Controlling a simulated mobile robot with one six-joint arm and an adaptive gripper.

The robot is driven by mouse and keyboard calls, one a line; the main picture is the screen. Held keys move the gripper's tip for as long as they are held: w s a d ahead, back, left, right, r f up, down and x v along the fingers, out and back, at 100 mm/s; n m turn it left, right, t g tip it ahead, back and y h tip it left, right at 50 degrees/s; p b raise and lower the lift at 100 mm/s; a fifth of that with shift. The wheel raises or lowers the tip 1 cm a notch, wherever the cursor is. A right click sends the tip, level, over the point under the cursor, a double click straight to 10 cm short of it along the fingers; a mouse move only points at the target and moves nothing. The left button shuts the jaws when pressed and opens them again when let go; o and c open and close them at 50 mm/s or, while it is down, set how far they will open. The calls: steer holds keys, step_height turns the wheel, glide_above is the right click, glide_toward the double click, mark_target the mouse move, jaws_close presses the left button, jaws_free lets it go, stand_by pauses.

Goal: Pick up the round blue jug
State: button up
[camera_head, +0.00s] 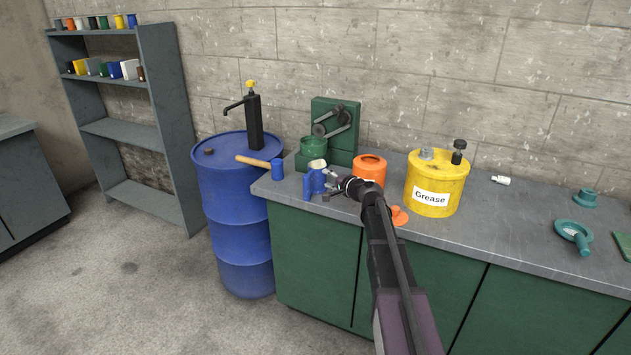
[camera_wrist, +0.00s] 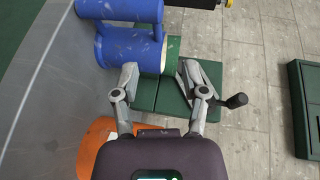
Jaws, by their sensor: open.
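The round blue jug (camera_head: 318,180) stands near the left end of the grey counter, with a pale top and a thick blue handle (camera_head: 307,188) on its left. In the wrist view the jug (camera_wrist: 126,48) is ahead of the fingertips, nearer the left finger, with its handle (camera_wrist: 120,10) at the top edge. My gripper (camera_head: 337,187) is open, close beside the jug's right side in the head view; it shows in the wrist view (camera_wrist: 157,72) with nothing held between the fingers. I cannot tell whether a finger touches the jug.
A green machine (camera_head: 335,120) stands just behind the jug. An orange pot (camera_head: 370,167) and a yellow grease can (camera_head: 436,183) are to the right. A blue-headed mallet (camera_head: 277,169) lies to the left, beside a blue drum (camera_head: 237,200). Open counter (camera_head: 500,225) lies right of the can.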

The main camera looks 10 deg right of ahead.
mark_target(311, 174)
steer(key=shift+b+x, duration=0.3)
steer(key=shift+x, duration=2)
steer(key=shift+s, duration=0.1)
steer(key=shift+f+b+x, duration=0.2)
steer(key=shift+b+x, duration=0.45)
steer(key=shift+x, duration=1.95)
jaws_close()
